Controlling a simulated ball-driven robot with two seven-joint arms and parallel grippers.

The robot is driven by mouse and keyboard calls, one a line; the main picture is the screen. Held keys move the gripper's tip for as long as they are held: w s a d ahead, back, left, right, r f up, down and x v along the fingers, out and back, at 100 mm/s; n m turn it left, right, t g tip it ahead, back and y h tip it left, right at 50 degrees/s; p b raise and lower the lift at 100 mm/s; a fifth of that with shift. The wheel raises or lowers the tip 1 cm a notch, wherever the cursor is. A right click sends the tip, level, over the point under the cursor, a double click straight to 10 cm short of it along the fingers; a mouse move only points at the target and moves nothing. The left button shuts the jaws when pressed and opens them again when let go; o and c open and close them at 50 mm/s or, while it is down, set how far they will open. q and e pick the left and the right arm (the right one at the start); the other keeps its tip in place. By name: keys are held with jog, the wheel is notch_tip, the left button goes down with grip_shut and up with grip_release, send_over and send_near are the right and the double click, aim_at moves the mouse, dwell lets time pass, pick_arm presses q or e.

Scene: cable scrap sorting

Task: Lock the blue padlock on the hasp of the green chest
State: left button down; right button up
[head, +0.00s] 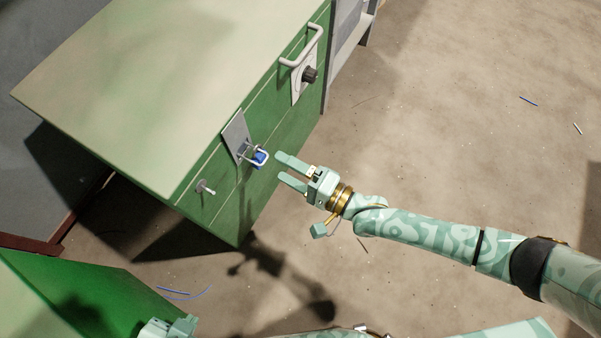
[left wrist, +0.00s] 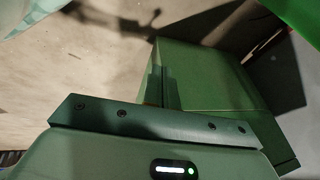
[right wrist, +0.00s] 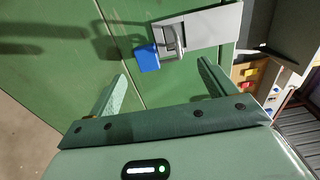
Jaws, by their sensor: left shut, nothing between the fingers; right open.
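The green chest (head: 120,100) stands at the upper left in the head view. A grey hasp plate (head: 235,135) is on its front; it also shows in the right wrist view (right wrist: 205,25). The blue padlock (head: 261,158) is at the hasp, with a pale metal loop around it; its blue body shows in the right wrist view (right wrist: 147,58). I cannot tell whether its shackle is closed. My right gripper (head: 280,170) is open and empty, just right of the padlock, fingers pointing at it. My left gripper (head: 170,327) is shut and empty at the bottom left.
A pale handle (head: 301,50) and dark knob (head: 309,74) are on the chest front above the hasp. Another green surface (head: 65,285) is at the lower left. The floor at right is open, with a few wire scraps.

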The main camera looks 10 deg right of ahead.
jog(key=x, duration=0.5)
jog(key=shift+w+a, duration=0.15)
jog(key=shift+a, duration=0.05)
pick_arm(q)
jog(key=shift+w+d+r+t, duration=0.3)
jog(key=shift+w+d+r, duration=0.05)
jog(key=shift+w+d, duration=0.15)
pick_arm(e)
jog(key=shift+w+a, duration=0.1)
jog(key=shift+a, duration=0.05)
pick_arm(q)
jog(key=shift+s+f, duration=0.1)
jog(key=shift+a, duration=0.1)
pick_arm(e)
jog(key=shift+c, duration=0.3)
